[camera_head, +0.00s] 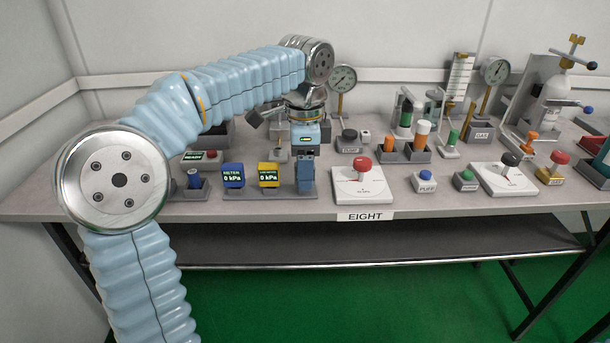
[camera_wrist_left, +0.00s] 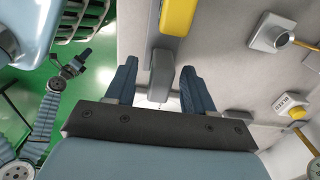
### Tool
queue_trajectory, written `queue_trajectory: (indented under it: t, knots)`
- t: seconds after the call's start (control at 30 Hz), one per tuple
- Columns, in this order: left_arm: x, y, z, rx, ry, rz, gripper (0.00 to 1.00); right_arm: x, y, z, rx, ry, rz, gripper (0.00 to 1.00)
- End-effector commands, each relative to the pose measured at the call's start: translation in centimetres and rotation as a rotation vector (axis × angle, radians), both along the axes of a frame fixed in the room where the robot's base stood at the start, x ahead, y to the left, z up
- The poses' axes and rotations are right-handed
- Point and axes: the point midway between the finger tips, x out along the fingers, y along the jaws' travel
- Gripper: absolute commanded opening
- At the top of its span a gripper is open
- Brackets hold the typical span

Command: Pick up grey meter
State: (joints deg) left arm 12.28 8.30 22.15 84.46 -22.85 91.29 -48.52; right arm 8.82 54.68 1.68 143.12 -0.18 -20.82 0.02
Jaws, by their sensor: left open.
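The grey meter (camera_wrist_left: 160,75) shows in the left wrist view as a small grey block, seen from above, between the fingers of my left gripper (camera_wrist_left: 159,68). A gap shows on both sides of it. In the head view my left gripper (camera_head: 305,182) points straight down at the table's front edge, right of the yellow meter, and hides the grey meter. The left gripper is open. My right gripper (camera_wrist_left: 74,63) is small at the left of the left wrist view, over the floor; its jaws are too small to judge.
The yellow meter (camera_head: 268,175) stands close left of my left gripper, with the blue meter (camera_head: 233,176) beyond it. A white plate with a red knob (camera_head: 361,164) is close on the right. More instruments fill the table (camera_head: 290,207) further right and behind.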

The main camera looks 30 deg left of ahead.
Motion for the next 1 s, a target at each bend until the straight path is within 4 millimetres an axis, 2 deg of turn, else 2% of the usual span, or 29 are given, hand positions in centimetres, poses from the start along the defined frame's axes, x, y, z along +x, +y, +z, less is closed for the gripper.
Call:
queue_trajectory:
  t: [0.03,0.3,0.4,0.63,0.77,0.93,1.0]
  knots:
    - [0.0,0.0,0.0,0.0,0.0,0.0,0.53,0.0,0.0,0.0,0.0,0.0,0.0,0.43]
    - [0.0,0.0,0.0,0.0,0.0,0.0,0.12,0.0,0.0,0.0,0.0,0.0,0.0,0.43]
    - [0.0,0.0,0.0,0.0,0.0,0.0,0.0,0.0,0.0,0.0,0.0,0.0,0.0,0.43]
    - [0.0,0.0,0.1,0.0,0.0,0.0,0.0,0.0,0.0,0.0,0.0,0.0,0.0,0.43]
    - [0.1,0.0,0.8,0.0,-0.001,-0.001,0.0,0.0,0.0,0.2,0.0,0.0,0.0,0.43]
    - [0.1,-0.1,3.5,0.0,-0.004,-0.002,0.0,0.0,0.0,0.8,0.001,-0.001,0.001,0.43]
    - [-0.6,-1.1,4.7,0.0,-0.004,-0.005,0.0,0.0,0.0,0.9,0.001,0.0,0.001,0.43]
